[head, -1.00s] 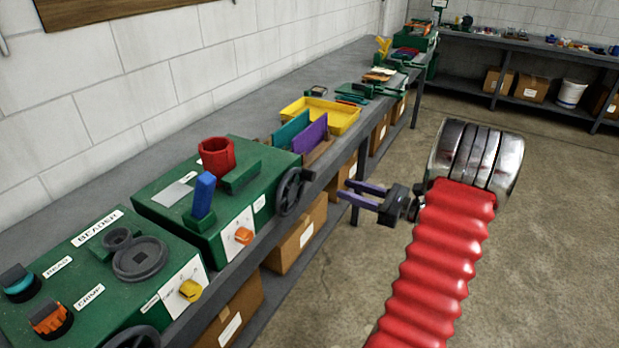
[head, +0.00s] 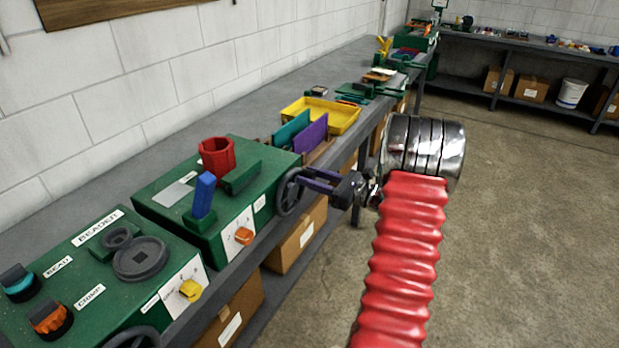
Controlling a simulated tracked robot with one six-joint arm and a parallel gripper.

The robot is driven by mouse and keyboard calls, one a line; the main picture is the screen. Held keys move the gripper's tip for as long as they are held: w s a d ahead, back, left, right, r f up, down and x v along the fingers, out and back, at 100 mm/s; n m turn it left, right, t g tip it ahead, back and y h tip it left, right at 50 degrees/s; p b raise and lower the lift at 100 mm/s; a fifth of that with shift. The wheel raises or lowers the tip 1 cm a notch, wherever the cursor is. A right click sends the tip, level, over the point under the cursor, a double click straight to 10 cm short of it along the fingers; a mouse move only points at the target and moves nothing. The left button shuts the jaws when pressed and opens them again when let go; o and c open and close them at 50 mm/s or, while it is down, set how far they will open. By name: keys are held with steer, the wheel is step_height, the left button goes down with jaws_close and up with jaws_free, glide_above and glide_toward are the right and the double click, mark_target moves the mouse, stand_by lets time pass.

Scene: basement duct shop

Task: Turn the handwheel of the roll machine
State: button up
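A green machine (head: 165,200) stands on the bench in the head view, with a red cup-like part, a blue block and an orange knob. Its label is too small to read. Its dark handwheel (head: 287,193) is on the right side, facing the aisle. My gripper (head: 302,179) is at the right edge of this wheel, its two purple-grey fingers pointing left at the rim. A gap shows between the fingers, so it is open. I cannot tell whether the fingertips touch the rim or straddle it.
A beader (head: 105,275) with its own handwheel (head: 133,339) stands nearer on the bench. A yellow tray (head: 345,117) and upright teal and purple plates (head: 313,136) are beyond the machine. Cardboard boxes (head: 300,236) sit below. The floor to the right is clear.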

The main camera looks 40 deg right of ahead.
steer(key=shift+w+a, duration=0.1)
steer(key=shift+w, duration=0.1)
steer(key=shift+c, duration=0.7)
jaws_close()
